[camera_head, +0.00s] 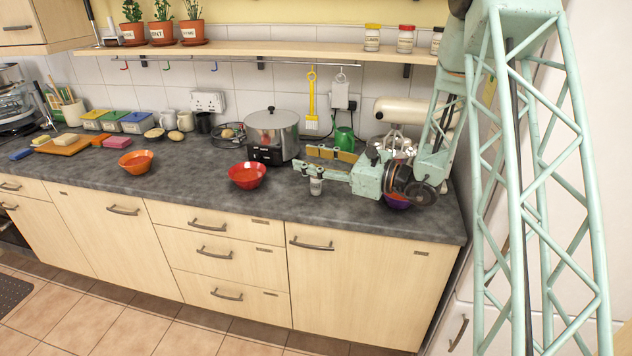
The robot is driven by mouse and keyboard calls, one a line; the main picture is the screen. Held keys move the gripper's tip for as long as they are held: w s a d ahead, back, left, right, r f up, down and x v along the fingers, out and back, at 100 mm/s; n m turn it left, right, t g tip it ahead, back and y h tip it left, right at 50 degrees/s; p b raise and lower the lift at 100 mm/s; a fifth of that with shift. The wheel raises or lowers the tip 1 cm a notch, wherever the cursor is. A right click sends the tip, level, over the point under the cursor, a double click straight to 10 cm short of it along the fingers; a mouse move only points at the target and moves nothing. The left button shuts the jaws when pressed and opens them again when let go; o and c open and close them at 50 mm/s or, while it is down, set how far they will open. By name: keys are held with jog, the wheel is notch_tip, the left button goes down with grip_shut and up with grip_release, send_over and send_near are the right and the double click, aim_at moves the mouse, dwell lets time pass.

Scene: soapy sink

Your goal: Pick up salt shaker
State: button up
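A small clear shaker with a pale lower part (316,187) stands upright on the dark countertop near its front edge, right of the red bowl. I take it to be the salt shaker. My gripper (304,159) reaches in from the right, low over the counter, with its two fingers apart and pointing left. The nearer finger crosses just above the visible part of the shaker and seems to hide its top. I cannot tell whether the shaker stands between the fingers or whether a finger touches it.
A red bowl (247,175) is left of the shaker, and an orange bowl (136,161) is farther left. A cream stand mixer (408,110) and a purple bowl (397,202) are close to my arm.

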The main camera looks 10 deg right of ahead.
jog(key=w+d+f+m+t+h, duration=0.2)
jog(key=w+d+f+m+t, duration=0.1)
jog(key=d+f, duration=0.4)
jog(key=w+d+m, duration=0.1)
jog(key=w+d, duration=0.1)
jog(key=shift+w+h+p, duration=0.35)
jog(key=shift+h, duration=0.05)
jog(key=shift+a, duration=0.1)
jog(key=b, duration=0.1)
send_near(320, 180)
jog(key=shift+f+x, duration=0.15)
jog(key=shift+x, duration=1.05)
jog(key=shift+f+x, duration=0.1)
jog(key=shift+x, duration=1.15)
jog(key=shift+w+a+r, duration=0.15)
jog(key=shift+w, duration=0.15)
jog(key=shift+w+a, duration=0.15)
jog(key=shift+w, duration=0.1)
jog(key=shift+w+a, duration=0.1)
jog(key=shift+b+x, duration=0.5)
jog(key=shift+x, duration=2.5)
jog(key=shift+c, duration=0.9)
